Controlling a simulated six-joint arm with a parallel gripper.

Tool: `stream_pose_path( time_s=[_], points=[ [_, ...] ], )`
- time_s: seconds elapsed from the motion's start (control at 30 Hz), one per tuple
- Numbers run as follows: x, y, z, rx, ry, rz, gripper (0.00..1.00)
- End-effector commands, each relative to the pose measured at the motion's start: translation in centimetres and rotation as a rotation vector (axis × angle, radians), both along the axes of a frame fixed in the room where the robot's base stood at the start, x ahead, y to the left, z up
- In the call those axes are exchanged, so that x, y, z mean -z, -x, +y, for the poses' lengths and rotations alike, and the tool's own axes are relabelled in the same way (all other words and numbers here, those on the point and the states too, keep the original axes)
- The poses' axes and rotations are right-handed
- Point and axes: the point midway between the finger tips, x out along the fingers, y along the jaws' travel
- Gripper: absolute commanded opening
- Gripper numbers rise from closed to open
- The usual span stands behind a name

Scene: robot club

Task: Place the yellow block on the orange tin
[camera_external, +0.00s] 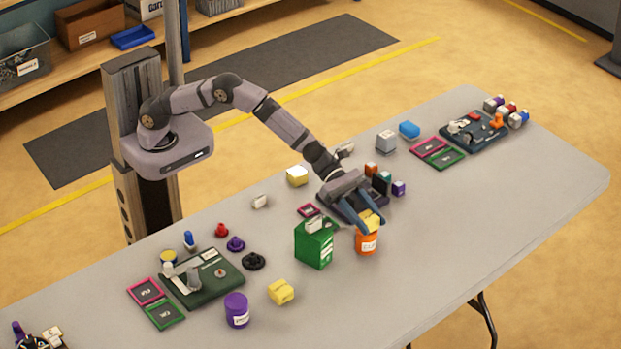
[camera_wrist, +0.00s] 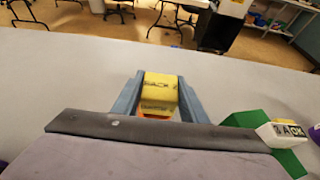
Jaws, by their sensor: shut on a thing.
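My gripper (camera_external: 371,217) is shut on a yellow block (camera_external: 372,222), with a finger on each side of it. The block shows black lettering in the wrist view (camera_wrist: 158,93). It is directly over the orange tin (camera_external: 367,243), which has a white label and stands upright on the table. Block and tin overlap in the external view, and I cannot tell whether they touch. In the wrist view only a sliver of the orange tin (camera_wrist: 154,117) shows below the block; the rest is hidden by my gripper.
A green box (camera_external: 315,246) with a white block on top stands close left of the tin. A dark tray (camera_external: 348,207) with small blocks is behind my gripper. The table right of the tin is clear.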

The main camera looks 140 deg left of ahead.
Motion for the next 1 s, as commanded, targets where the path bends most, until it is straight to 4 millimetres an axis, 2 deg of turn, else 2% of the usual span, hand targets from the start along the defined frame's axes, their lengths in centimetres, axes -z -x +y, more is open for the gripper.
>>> stream_pose_path(
  time_s=[0.13,0.17,0.23,0.73,1.0],
  points=[
    [0.4,0.0,0.0,0.000,0.000,-0.001,0.16],
    [0.4,0.0,0.0,0.000,0.000,0.000,0.41],
    [0.3,0.0,0.0,0.000,0.000,0.000,0.57],
    [-0.2,0.1,0.0,-0.001,0.000,0.000,0.57],
    [-1.0,2.6,0.1,-0.002,-0.001,-0.001,0.57]
  ],
)
